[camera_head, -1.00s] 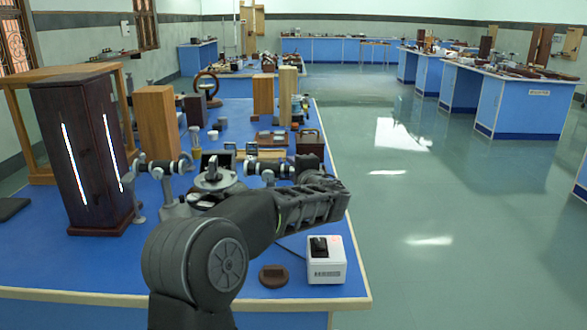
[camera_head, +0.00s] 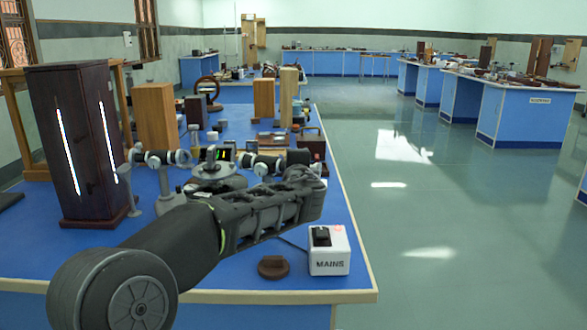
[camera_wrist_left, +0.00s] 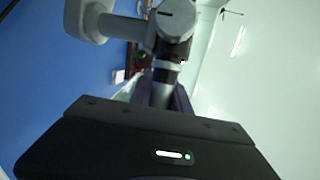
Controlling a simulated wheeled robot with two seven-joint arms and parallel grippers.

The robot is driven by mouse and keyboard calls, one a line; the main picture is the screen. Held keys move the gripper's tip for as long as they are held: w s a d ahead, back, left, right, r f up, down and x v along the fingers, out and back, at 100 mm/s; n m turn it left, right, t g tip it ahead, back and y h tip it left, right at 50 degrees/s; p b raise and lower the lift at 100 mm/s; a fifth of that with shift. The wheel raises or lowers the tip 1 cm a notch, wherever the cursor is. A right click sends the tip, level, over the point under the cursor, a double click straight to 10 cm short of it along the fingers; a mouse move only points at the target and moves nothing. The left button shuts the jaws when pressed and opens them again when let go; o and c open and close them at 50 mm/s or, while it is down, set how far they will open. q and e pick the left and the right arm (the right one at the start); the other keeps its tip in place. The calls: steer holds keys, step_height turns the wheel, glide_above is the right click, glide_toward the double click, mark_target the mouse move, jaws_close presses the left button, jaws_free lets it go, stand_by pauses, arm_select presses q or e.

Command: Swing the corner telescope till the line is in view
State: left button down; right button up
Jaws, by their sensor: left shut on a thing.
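The spectrometer (camera_head: 212,172) stands on the near blue bench, with a grey round table in its middle. Its collimator (camera_head: 165,158) points left at the dark wooden lamp box (camera_head: 75,150), which has bright slits. Its telescope (camera_head: 262,165) reaches right, to my left gripper (camera_head: 305,162). The gripper is shut on the telescope; my own arm hides part of the hold. In the left wrist view the telescope (camera_wrist_left: 166,72) runs up from behind my dark gripper body. A small dark screen (camera_head: 219,154) behind the spectrometer shows green. My right gripper is out of view.
A white MAINS box (camera_head: 329,251) and a brown round piece (camera_head: 273,267) sit at the bench's near right. Wooden blocks (camera_head: 155,117) and small instruments stand farther back. The floor right of the bench is clear.

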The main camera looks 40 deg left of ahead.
arm_select(q)
steer(key=c, duration=1.2)
jaws_free()
steer(key=shift+c, duration=0.2)
steer(key=v, duration=0.8)
steer(key=shift+f, duration=0.1)
